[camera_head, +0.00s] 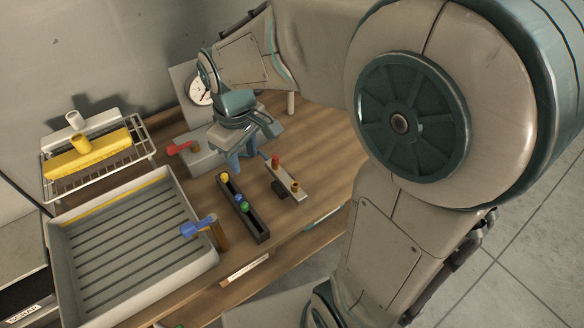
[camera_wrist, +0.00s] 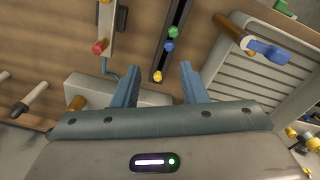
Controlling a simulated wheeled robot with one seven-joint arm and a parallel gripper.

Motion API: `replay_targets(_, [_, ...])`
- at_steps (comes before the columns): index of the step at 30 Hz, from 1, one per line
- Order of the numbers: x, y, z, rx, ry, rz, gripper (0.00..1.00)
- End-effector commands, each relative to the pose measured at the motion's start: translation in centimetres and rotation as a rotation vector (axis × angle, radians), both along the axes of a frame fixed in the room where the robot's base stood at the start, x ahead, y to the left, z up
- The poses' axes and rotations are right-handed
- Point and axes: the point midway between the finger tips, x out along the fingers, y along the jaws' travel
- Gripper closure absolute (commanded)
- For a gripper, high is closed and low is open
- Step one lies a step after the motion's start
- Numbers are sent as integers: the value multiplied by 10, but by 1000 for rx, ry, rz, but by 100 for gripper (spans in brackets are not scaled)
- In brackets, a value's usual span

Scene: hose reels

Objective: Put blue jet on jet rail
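A black slotted rail (camera_head: 257,232) lies on the wooden bench; it also shows in the wrist view (camera_wrist: 183,10). It holds a small yellow piece (camera_wrist: 157,76), a blue piece (camera_wrist: 169,45) and a green piece (camera_wrist: 173,32). The blue piece (camera_head: 240,199), which looks like the blue jet, sits close beside the green one. My gripper (camera_wrist: 160,66) is open, with nothing seen held between its fingers. In the head view my gripper (camera_head: 246,163) is over the bench, behind the rail's yellow end. In the wrist view the yellow piece appears between the fingertips.
A pale plate with a red knob (camera_head: 275,160) and a brass peg lies right of the rail. A grey ribbed tray (camera_head: 125,240) stands left, with a blue-handled tap (camera_head: 197,227) at its edge. A grey block with a red lever (camera_head: 182,147) stands behind.

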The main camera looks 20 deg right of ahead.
Motion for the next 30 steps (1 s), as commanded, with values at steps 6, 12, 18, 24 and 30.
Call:
replay_targets(6, [-50, -52, 22, 35, -116, -307, 61])
replay_targets(12, [-89, -80, 25, 81, -193, -535, 61])
replay_targets(18, [-106, -90, 23, 107, -225, -634, 61])
replay_targets(24, [-107, -91, 23, 110, -226, -644, 61])
replay_targets(30, [-107, -91, 23, 110, -226, -642, 61])
